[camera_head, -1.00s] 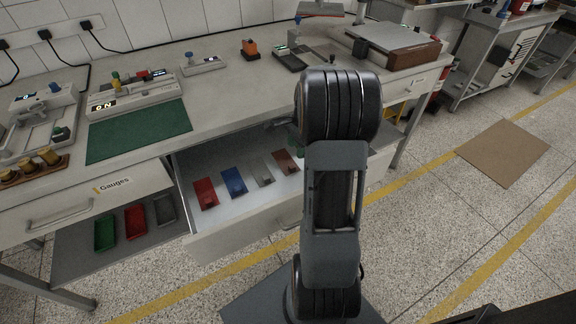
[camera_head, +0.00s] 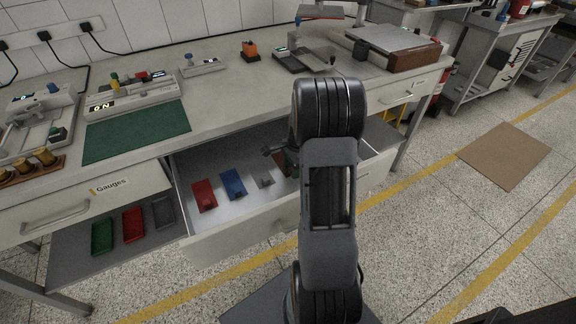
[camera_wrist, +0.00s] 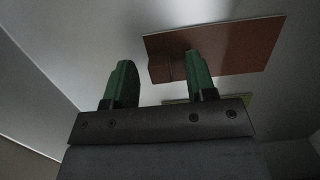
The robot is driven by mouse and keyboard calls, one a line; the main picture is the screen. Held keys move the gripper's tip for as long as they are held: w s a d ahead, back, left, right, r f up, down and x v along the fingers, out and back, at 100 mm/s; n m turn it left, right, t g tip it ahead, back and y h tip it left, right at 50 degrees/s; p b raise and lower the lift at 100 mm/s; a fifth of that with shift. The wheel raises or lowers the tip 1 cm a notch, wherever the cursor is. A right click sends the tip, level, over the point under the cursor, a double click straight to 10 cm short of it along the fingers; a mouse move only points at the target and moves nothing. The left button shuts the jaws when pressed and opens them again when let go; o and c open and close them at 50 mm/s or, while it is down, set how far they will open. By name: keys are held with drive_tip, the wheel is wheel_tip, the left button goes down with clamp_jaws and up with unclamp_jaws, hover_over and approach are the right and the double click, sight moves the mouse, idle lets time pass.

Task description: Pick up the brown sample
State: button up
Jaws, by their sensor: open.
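The brown sample (camera_wrist: 235,45) is a flat reddish-brown rectangle on the pale drawer floor in the wrist camera view. A small tab or block shows near its left end. My gripper (camera_wrist: 158,60) has two green fingers, spread apart and with nothing between them. The right finger overlaps the sample in the picture; the left finger is left of it. I cannot tell whether either touches it. In the head camera view my arm and gripper hide most of the brown sample in the open drawer.
The open drawer (camera_head: 235,232) also holds a red sample (camera_head: 204,194), a blue sample (camera_head: 233,183) and a partly hidden grey sample (camera_head: 265,180). Its front and side walls bound the space. The worktop (camera_head: 235,105) overhangs behind. A lower shelf holds green, red and grey trays.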

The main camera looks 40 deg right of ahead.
drive_tip(key=shift+c, duration=0.4)
clamp_jaws()
